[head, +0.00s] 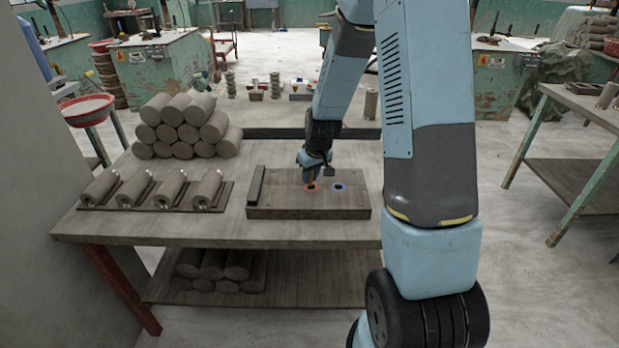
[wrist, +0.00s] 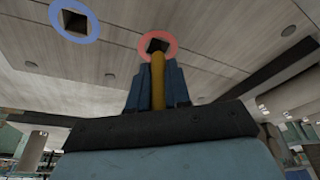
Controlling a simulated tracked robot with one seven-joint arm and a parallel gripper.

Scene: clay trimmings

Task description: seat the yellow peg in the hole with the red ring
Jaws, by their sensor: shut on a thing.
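My gripper (wrist: 157,85) is shut on the yellow peg (wrist: 158,75), which stands out between the blue fingers. In the wrist view the peg's tip overlaps the near edge of the dark square hole inside the red ring (wrist: 172,46). I cannot tell whether the tip is in the hole or just short of it. In the head view my gripper (head: 309,176) is low over the wooden block (head: 275,190), right at the red ring (head: 311,188). The peg there is mostly hidden by the gripper.
A blue-ringed hole (head: 338,187) lies right of the red ring; it also shows in the wrist view (wrist: 54,25). A dark bar (head: 256,186) lies along the block's left side. Clay rolls on a board (head: 140,208) and a stack of clay cylinders (head: 185,125) stand left on the table.

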